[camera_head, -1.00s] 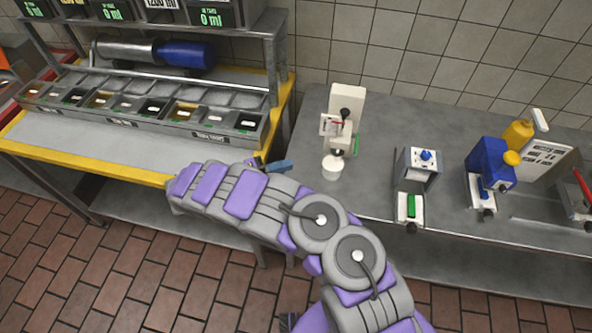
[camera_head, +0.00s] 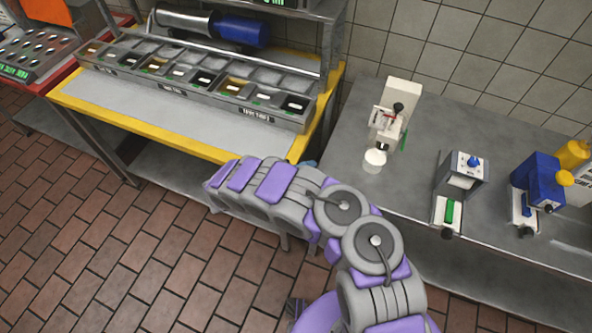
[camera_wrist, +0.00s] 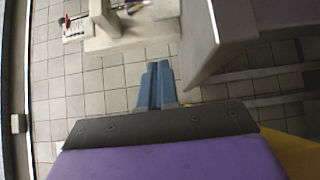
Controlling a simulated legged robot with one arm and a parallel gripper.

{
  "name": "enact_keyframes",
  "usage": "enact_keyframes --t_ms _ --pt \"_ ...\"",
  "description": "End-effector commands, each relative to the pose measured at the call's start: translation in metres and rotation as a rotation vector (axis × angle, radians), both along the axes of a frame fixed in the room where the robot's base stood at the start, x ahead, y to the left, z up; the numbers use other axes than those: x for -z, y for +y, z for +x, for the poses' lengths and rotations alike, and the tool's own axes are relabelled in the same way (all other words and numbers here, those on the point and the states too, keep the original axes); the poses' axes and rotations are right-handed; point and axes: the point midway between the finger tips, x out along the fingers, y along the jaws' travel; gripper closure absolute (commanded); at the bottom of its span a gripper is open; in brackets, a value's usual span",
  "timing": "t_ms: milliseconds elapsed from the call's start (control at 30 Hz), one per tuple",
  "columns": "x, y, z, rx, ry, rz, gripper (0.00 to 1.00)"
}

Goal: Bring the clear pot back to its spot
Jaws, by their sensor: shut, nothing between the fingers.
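I cannot make out a clear pot for certain. A small whitish pot (camera_head: 375,160) sits on the grey counter under the spout of a white dispenser (camera_head: 396,115) in the head view. My gripper's blue fingers are together and empty in the wrist view (camera_wrist: 157,86). In the head view only a bit of blue fingertip (camera_head: 309,164) shows behind my purple and grey arm, left of the small pot and apart from it. The wrist view shows part of the white dispenser (camera_wrist: 110,35) past the fingers, against the tiled wall.
A yellow-edged prep table (camera_head: 190,143) with a row of ingredient bins (camera_head: 200,85) stands to the left. A grey device with a green button (camera_head: 459,185) and a blue machine (camera_head: 540,185) stand right on the counter (camera_head: 415,190). Brick-tiled floor (camera_head: 100,220) is open in front.

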Motion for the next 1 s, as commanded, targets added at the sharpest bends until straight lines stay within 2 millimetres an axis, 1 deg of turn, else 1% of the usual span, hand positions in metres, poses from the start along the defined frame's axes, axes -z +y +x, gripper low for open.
enact_keyframes --t_ms 33,200,567,800,1000 --pt "-0.001 -0.011 0.004 0.004 0.0 -0.004 1.0" --pt "-0.002 -0.044 0.02 0.005 -0.002 0.0 1.0" --pt "-0.001 -0.105 0.051 0.005 -0.001 -0.004 1.0" --pt "-0.002 -0.13 0.044 0.002 -0.002 -0.004 1.0" --pt "-0.003 -0.142 0.041 0.001 -0.003 -0.001 1.0"
